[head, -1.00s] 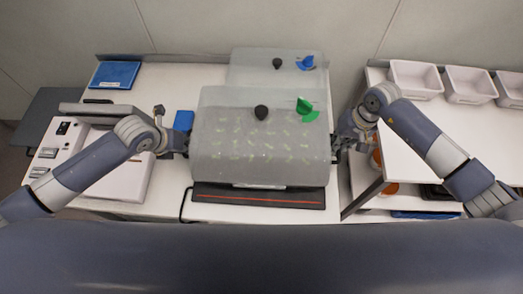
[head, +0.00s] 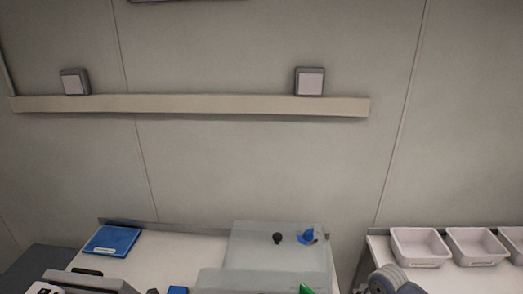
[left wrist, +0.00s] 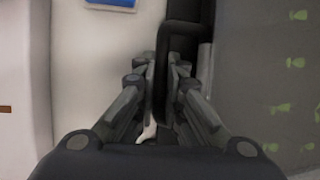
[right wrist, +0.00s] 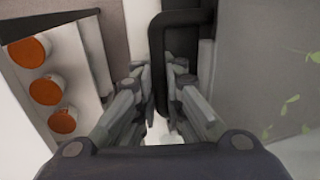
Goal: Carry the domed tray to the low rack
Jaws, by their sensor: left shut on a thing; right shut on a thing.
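The domed tray (head: 240,284) has a translucent grey cover and a green tab; only its back edge shows at the bottom of the head view. Its dome with green seedlings fills the right side of the left wrist view (left wrist: 275,70) and the right wrist view (right wrist: 255,60). My left gripper (left wrist: 165,70) is shut on the black handle on one side. My right gripper (right wrist: 160,75) is shut on the black handle on the other side. Both grippers are below the head view. I cannot make out the low rack for certain.
A second domed tray (head: 255,255) with a blue tab stands just behind. A blue folder (head: 112,240) lies at the back left. White bins (head: 418,247) stand on the right-hand table. Orange-topped jars (right wrist: 46,90) sit on a shelf beside my right gripper.

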